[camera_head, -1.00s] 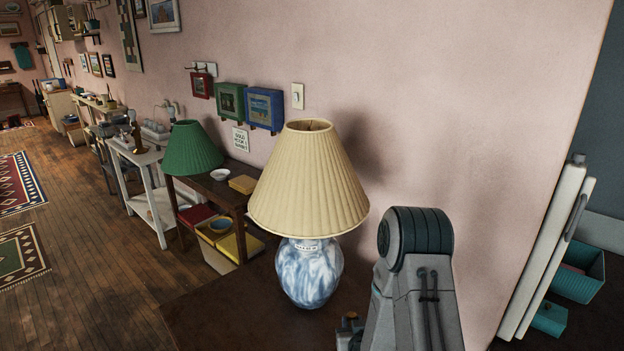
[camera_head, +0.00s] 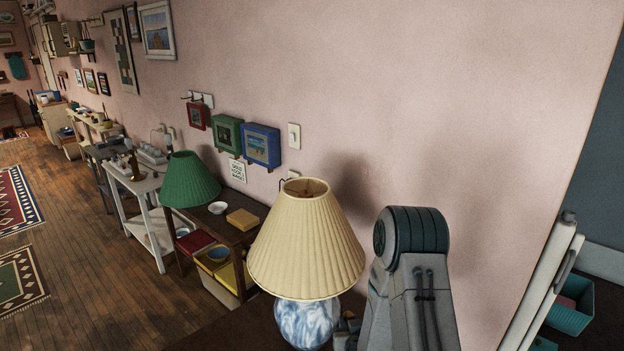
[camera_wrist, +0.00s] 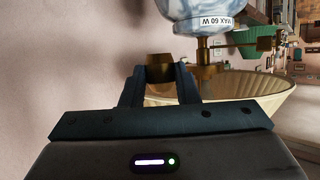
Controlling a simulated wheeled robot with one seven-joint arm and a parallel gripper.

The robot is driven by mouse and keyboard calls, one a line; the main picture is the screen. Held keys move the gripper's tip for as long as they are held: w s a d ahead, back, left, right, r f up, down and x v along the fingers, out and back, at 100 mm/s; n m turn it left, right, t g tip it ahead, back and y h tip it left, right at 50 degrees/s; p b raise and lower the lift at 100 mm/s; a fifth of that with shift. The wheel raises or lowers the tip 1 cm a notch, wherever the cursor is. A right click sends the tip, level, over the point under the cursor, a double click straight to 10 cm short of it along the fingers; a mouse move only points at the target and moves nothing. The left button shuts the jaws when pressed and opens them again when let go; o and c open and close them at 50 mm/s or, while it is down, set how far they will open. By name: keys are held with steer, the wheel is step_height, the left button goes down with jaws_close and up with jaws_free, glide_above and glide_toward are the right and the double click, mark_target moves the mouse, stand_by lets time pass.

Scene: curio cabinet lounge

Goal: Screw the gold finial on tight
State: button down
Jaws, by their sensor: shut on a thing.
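The table lamp has a pleated cream shade (camera_head: 306,245) and a blue-and-white marbled base (camera_head: 303,322). The shade's top opening faces up, and no gold finial shows clearly there. In the wrist view the lamp appears upside down, with its marbled base (camera_wrist: 190,10) above, a brass stem (camera_wrist: 204,68) with a side switch, and the shade (camera_wrist: 255,100) below. My gripper (camera_wrist: 160,80) is shut on a dull gold block-like piece, which looks like the gold finial (camera_wrist: 160,64). It is beside the brass stem in the picture; their depth gap cannot be told.
My arm stands right of the lamp in the head view. The pink wall is close behind, with a light switch (camera_head: 294,135) and small framed boxes (camera_head: 260,145). A green-shaded lamp (camera_head: 190,180) and a yellow box (camera_head: 243,219) are to the left.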

steer(key=w+a+r+n+g+y, duration=0.1)
steer(key=a+r+n+y, duration=0.3)
steer(key=r, duration=0.7)
steer(key=w+a+r+n+g+y, duration=0.1)
steer(key=w+a+r+n+y, duration=0.3)
steer(key=r, duration=0.7)
steer(key=s+r+n+g+y, duration=0.2)
steer(key=s+r+g, duration=0.1)
steer(key=s+r, duration=0.9)
step_height(320, 180, up, 4)
steer(key=shift+a+f+n+g+y, duration=0.1)
steer(key=shift+a+n+g+y, duration=0.25)
steer(key=shift+n+g+y, duration=0.05)
